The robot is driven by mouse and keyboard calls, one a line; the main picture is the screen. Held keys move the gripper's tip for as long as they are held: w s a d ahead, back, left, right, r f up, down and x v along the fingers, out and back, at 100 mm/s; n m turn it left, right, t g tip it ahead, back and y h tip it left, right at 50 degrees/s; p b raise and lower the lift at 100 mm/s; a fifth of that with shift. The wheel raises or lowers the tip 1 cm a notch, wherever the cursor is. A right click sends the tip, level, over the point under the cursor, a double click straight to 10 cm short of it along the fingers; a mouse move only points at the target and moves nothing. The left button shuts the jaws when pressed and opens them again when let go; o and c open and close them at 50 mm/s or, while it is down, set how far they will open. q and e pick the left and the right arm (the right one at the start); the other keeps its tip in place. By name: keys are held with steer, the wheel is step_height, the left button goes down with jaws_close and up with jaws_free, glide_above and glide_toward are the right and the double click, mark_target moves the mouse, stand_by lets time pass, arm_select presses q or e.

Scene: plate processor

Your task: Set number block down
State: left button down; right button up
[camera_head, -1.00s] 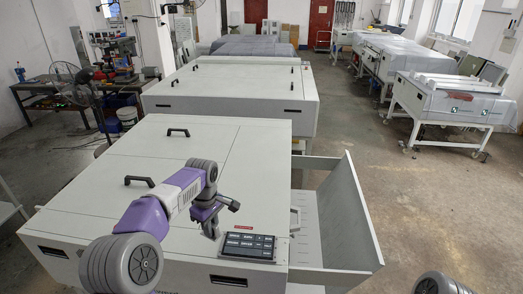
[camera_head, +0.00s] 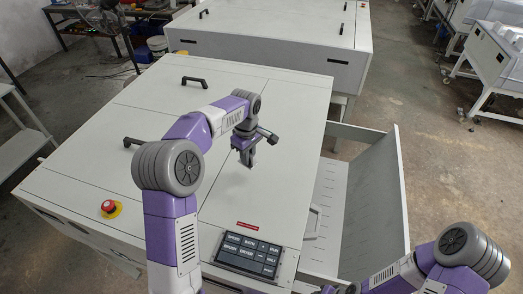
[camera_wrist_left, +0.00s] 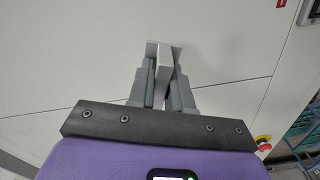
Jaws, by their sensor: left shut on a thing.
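My left gripper (camera_head: 246,157) is over the white top of the near machine (camera_head: 262,95), behind the keypad. In the left wrist view the left gripper (camera_wrist_left: 164,80) is shut on a small pale grey block (camera_wrist_left: 164,62). I see no number on its visible side. The block's far end is close to the white surface; I cannot tell whether it touches. In the head view the fingers mostly hide the block. Only a sliver of what may be my right gripper (camera_head: 329,289) shows at the bottom edge, so its jaws cannot be made out.
A black keypad (camera_head: 248,256) and a red label (camera_head: 247,225) are at the machine's front. A red emergency stop (camera_head: 108,206) is at its left. Black handles (camera_head: 194,81) stick up from the lid. An open bin (camera_head: 375,195) is at the right. The top around the gripper is bare.

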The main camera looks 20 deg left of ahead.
mark_target(249, 175)
arm_select(q)
steer(key=shift+s+f, duration=0.15)
steer(key=shift+f, duration=3.1)
steer(key=shift+f, duration=0.1)
steer(key=c, duration=1)
jaws_free()
steer(key=shift+c, duration=0.2)
step_height(249, 175, up, 12)
steer(key=shift+r, duration=0.15)
